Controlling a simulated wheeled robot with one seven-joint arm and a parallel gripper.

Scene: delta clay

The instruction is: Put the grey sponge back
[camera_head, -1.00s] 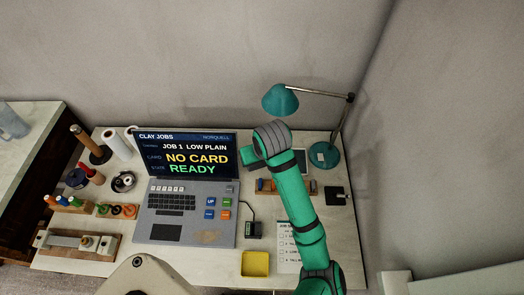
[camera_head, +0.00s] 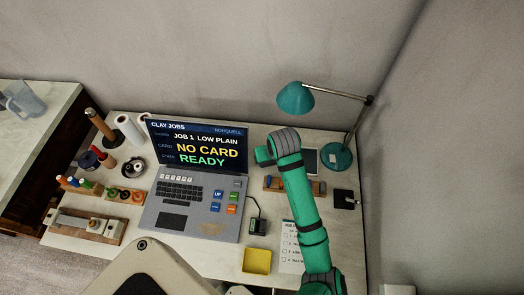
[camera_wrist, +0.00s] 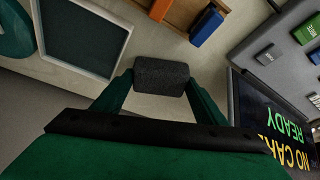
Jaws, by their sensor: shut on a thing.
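The grey sponge (camera_wrist: 161,75) is a dark, speckled block in the wrist view. My gripper (camera_wrist: 160,88) is shut on it, one finger at each end. The sponge is held above the pale table surface. In the head view my gripper (camera_head: 262,156) is between the laptop screen and the lamp, near the back of the table. I cannot make out the sponge in the head view. A yellow square tray (camera_head: 257,261) sits at the table's front and looks empty.
A laptop (camera_head: 195,190) showing "NO CARD READY" stands left of my arm. A wooden rack (camera_head: 272,186) with coloured blocks lies beneath the arm. A teal lamp (camera_head: 336,156) and a dark framed panel (camera_wrist: 80,35) are near it. Tools and rolls crowd the left side.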

